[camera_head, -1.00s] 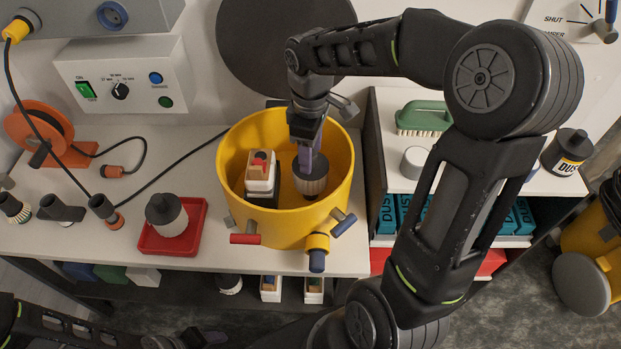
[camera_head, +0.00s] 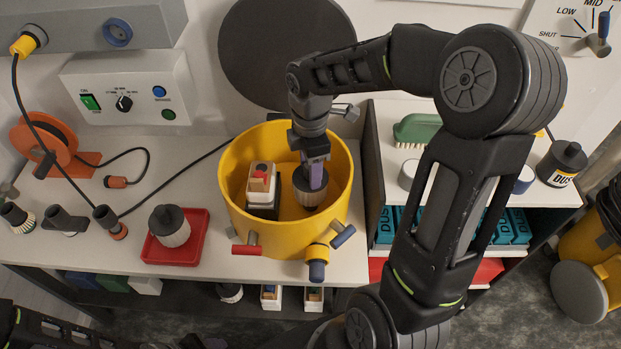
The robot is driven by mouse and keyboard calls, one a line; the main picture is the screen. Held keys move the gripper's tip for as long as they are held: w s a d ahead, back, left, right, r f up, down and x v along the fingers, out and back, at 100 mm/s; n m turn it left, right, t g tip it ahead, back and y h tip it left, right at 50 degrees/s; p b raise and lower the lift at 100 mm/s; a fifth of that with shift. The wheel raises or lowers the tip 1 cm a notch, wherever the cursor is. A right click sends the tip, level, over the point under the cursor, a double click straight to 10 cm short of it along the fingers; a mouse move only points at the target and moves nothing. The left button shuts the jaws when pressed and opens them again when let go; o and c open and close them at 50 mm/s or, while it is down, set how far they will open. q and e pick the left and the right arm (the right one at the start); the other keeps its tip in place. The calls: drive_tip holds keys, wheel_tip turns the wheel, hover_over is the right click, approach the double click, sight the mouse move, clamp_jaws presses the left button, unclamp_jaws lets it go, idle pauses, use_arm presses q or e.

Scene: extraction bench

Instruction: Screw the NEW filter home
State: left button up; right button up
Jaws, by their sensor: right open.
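A grey filter with a dark cap (camera_head: 309,196) stands upright inside the open yellow drum (camera_head: 237,207). My right gripper (camera_head: 316,178) points down into the drum with its open jaws at this filter's cap; whether they touch it is unclear. Another pale filter with a dark cap (camera_head: 170,231) stands in the red tray (camera_head: 188,253) left of the drum. No label shows which one is new. My left arm is at the bottom left edge; its gripper (camera_head: 205,343) is dark and cut off, its jaws unclear.
Inside the drum, a white block with a red top (camera_head: 261,181) stands left of the filter. The drum's front carries red, yellow and blue fittings. A shelf divider (camera_head: 370,165) stands close to its right. A cable reel (camera_head: 45,148) and several nozzles stand at the left.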

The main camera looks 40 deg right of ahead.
drive_tip(key=n+p, duration=0.1)
drive_tip(key=n, duration=0.2)
drive_tip(key=n+p, duration=0.1)
drive_tip(key=n, duration=0.1)
drive_tip(key=shift+r+n+p, duration=0.25)
drive_tip(key=shift+n+p, duration=0.05)
drive_tip(key=shift+n, duration=0.6)
drive_tip(key=shift+f+n, duration=0.25)
drive_tip(key=shift+n, duration=0.15)
clamp_jaws()
